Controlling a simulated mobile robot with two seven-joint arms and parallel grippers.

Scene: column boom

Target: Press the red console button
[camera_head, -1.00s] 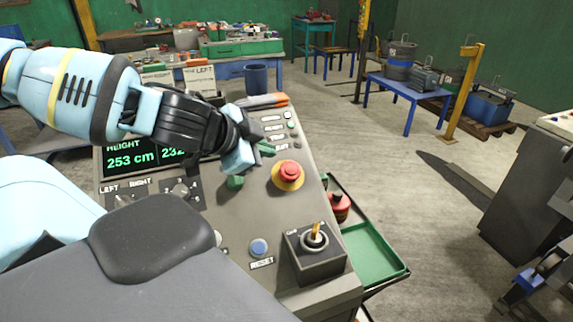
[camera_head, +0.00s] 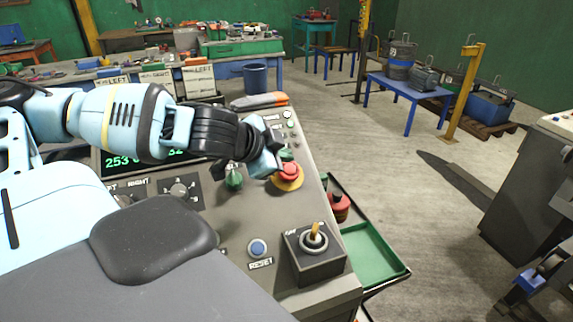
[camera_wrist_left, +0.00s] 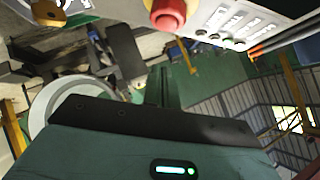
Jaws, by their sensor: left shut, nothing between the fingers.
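The red console button (camera_head: 290,171) is a round red cap on a yellow base, on the sloped grey console (camera_head: 215,225). My left gripper (camera_head: 276,166) is shut and empty, at the upper left of the button in the head view. It partly covers the button and its yellow base; I cannot tell whether it touches. In the left wrist view the red button (camera_wrist_left: 168,14) shows at the top edge, beyond the shut fingers (camera_wrist_left: 163,88), with a visible offset from them. My right gripper is not in view.
A green knob (camera_head: 234,179) stands just left of the button. A blue reset button (camera_head: 258,248) and a joystick box (camera_head: 314,252) are nearer on the console. An orange-and-grey tool (camera_head: 260,101) lies at its far edge. A green tray (camera_head: 372,250) is at its right.

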